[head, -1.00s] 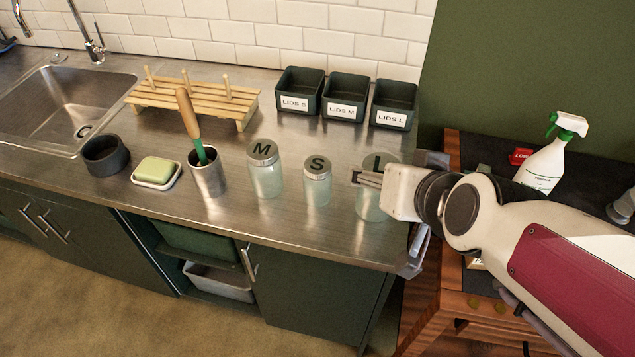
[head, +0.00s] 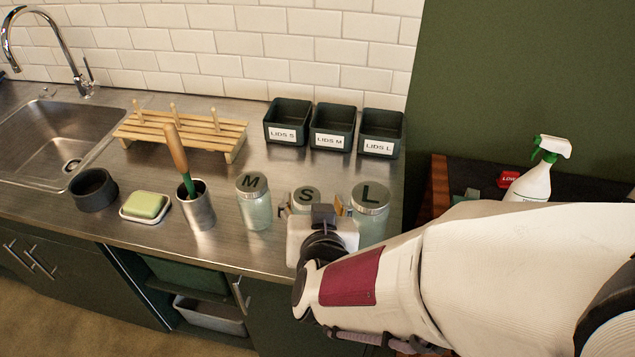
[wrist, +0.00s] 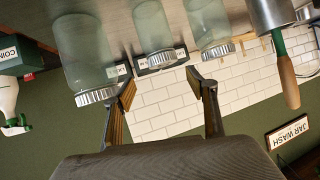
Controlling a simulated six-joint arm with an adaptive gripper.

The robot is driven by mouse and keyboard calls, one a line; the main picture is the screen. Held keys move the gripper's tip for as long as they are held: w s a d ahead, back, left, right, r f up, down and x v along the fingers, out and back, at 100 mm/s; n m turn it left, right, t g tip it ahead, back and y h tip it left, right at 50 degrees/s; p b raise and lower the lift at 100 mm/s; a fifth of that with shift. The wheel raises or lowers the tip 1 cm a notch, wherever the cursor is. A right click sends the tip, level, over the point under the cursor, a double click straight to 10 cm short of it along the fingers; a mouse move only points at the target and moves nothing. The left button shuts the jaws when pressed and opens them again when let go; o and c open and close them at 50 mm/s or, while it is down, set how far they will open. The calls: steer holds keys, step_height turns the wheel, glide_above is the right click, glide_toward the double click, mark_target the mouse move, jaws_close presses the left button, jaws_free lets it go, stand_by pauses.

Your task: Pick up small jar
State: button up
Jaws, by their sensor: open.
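The small jar (head: 304,193) is frosted glass with a metal lid marked S. It stands upright on the counter between the M jar (head: 256,208) and the L jar (head: 369,212). My gripper (head: 312,208) is in front of it and hides most of its body in the head view. In the wrist view, which is upside down, the small jar (wrist: 153,35) shows at the top, roughly between the two spread fingers of my gripper (wrist: 163,90). The fingers are open and empty.
Behind the jars stand dark lid bins (head: 332,127). To the left are a metal cup with a wooden-handled brush (head: 199,211), a soap dish (head: 145,207), a dark bowl (head: 93,190), a wooden rack (head: 180,132) and the sink (head: 60,140). A spray bottle (head: 536,182) stands at the right.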

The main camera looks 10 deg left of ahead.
mark_target(307, 203)
steer(key=shift+s+a+f+n+t+h, duration=0.15)
steer(key=shift+s+f+t, duration=0.15)
steer(key=shift+f, duration=0.2)
steer(key=shift+s+a+f+n+t+h, duration=0.2)
steer(key=shift+s+f, duration=0.15)
steer(key=shift+f, duration=0.15)
steer(key=shift+w, duration=0.1)
steer(key=shift+x, duration=1)
steer(key=shift+w+f, duration=0.1)
steer(key=shift+w, duration=0.05)
steer(key=shift+w, duration=0.1)
steer(key=shift+a+r+x, duration=0.1)
steer(key=shift+a+x, duration=0.05)
steer(key=shift+x, duration=1.1)
steer(key=shift+a+r+x, duration=0.1)
steer(key=shift+a+x, duration=0.05)
steer(key=shift+x, duration=1.15)
